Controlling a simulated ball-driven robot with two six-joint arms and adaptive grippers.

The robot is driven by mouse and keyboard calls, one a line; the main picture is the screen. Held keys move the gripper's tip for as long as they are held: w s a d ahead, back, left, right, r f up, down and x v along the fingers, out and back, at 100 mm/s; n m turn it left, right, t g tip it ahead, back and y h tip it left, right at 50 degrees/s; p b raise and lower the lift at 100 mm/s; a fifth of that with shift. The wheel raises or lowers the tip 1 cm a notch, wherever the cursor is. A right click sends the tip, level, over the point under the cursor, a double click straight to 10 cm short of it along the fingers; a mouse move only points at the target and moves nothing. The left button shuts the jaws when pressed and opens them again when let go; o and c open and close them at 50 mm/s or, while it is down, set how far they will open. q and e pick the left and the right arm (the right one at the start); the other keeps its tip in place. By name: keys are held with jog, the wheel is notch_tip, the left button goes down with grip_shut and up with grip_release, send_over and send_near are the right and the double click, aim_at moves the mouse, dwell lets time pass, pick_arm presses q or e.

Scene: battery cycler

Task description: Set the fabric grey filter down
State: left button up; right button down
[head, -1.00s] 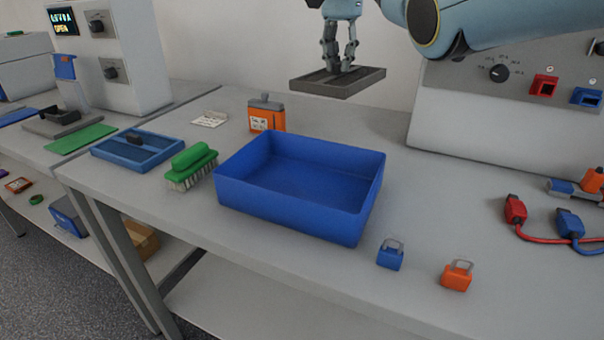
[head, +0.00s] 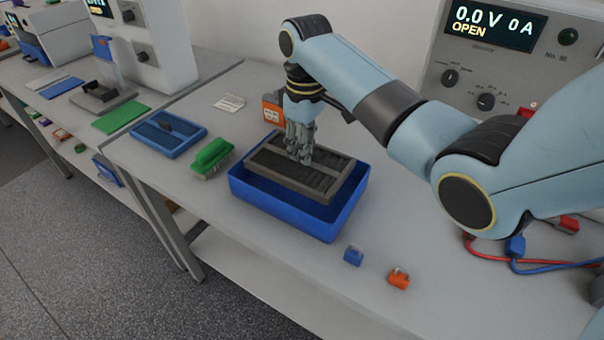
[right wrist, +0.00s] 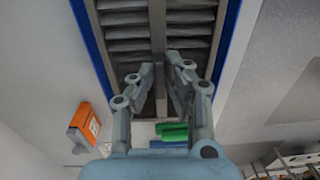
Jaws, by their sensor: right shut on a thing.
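The grey filter (head: 272,173) is a flat slatted rectangle with a frame and a middle bar. My right gripper (head: 300,155) is shut on its middle bar and holds it level over the blue bin (head: 283,216). In the right wrist view the fingers (right wrist: 160,75) pinch the bar of the filter (right wrist: 125,32), with the blue bin walls (right wrist: 94,50) on both sides. The filter covers most of the bin's opening; whether it touches the bin is hard to tell. My left gripper is not in view.
A green brush (head: 211,157) and a blue tray (head: 167,136) lie left of the bin. A blue padlock (head: 353,255) and an orange padlock (head: 398,279) lie in front. Red and blue cables lie at right.

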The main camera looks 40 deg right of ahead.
aim_at(303, 172)
notch_tip(303, 172, down, 7)
jog(key=shift+w, duration=0.1)
jog(key=shift+f, duration=0.1)
dwell(0.3)
jog(key=c, duration=1.4)
grip_release()
jog(key=shift+o, duration=0.2)
notch_tip(303, 172, up, 12)
jog(key=shift+d+r, duration=0.1)
